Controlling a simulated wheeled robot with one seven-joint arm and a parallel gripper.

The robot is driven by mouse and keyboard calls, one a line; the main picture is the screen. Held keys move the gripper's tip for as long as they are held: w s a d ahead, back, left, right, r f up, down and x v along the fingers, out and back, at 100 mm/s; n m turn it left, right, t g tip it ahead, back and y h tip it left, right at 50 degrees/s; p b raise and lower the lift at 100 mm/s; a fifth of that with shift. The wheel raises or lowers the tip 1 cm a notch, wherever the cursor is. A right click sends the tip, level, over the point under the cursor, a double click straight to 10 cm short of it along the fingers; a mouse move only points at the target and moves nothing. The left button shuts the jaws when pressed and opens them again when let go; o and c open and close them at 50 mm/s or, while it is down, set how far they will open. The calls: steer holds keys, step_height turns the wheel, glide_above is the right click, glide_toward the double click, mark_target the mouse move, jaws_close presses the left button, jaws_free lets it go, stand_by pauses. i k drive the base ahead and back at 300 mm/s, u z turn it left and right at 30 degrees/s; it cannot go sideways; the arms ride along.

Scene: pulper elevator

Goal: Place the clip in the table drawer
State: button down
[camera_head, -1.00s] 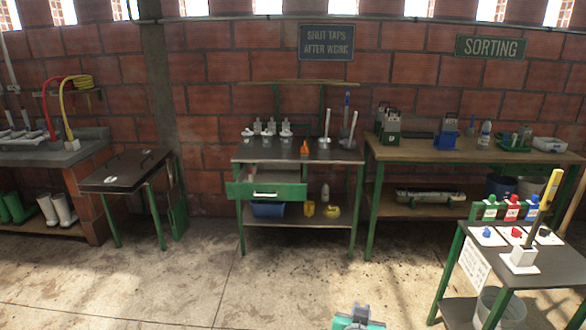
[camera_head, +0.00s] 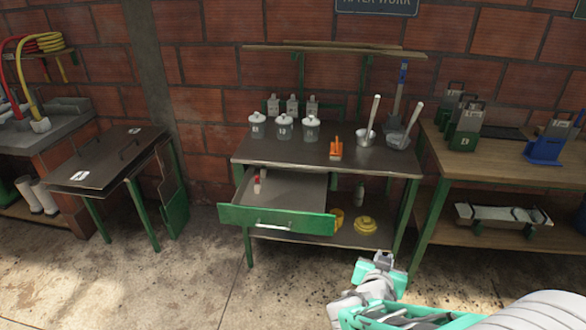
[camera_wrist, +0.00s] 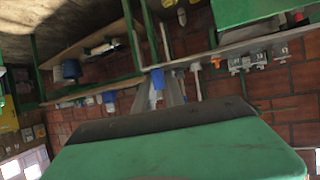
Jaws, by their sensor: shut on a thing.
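The table drawer (camera_head: 277,219) has a green front with a pale handle and is pulled out from the dark-topped table (camera_head: 300,150). A small red and white item (camera_head: 257,185) lies inside near its left back. My gripper (camera_head: 381,261) is in front of the table, to the right of the drawer and apart from it. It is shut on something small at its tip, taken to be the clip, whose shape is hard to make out. In the wrist view a broad green surface with a dark edge (camera_wrist: 180,150) fills the bottom; whether it is gripper or held thing is unclear.
An orange tool (camera_head: 336,147), several lidded jars (camera_head: 284,127) and two mortars (camera_head: 367,136) stand on the tabletop. A yellow item (camera_head: 365,225) sits on the lower shelf. A wooden bench (camera_head: 480,180) is at right. Floor before the drawer is clear.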

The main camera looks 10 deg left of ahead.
mark_target(258, 203)
steer(key=i, duration=1.95)
steer(key=u, duration=4.35)
